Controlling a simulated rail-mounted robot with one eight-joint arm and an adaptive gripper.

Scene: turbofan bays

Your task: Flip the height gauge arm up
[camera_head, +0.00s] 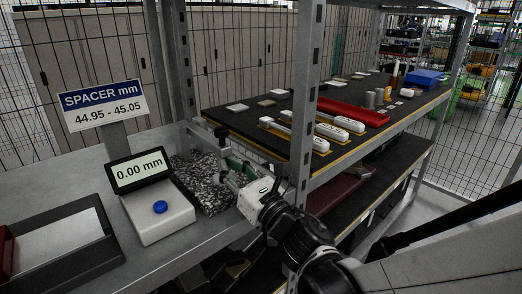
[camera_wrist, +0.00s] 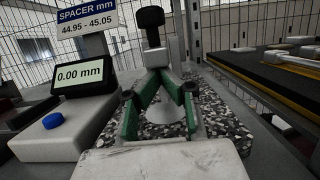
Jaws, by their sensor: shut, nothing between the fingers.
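The height gauge stands at the speckled granite plate (camera_head: 203,184), which also shows under my gripper in the wrist view (camera_wrist: 232,130). A black knob (camera_wrist: 151,17) on a grey block, which I take for part of the gauge arm, rises just beyond my fingertips; it also shows in the head view (camera_head: 221,132). My gripper (camera_wrist: 160,76), with green fingers, is shut and empty. In the head view my gripper (camera_head: 228,163) is over the plate's right end. Whether the fingers touch the block cannot be told. My gripper partly hides the gauge.
A readout (camera_head: 139,170) showing 0.00 mm stands on a white box with a blue button (camera_head: 160,207). A spacer sign (camera_head: 103,105) is behind it. A dark tray (camera_head: 65,246) lies at left. A rack post (camera_head: 306,100) and a loaded shelf (camera_head: 250,122) stand right of the plate.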

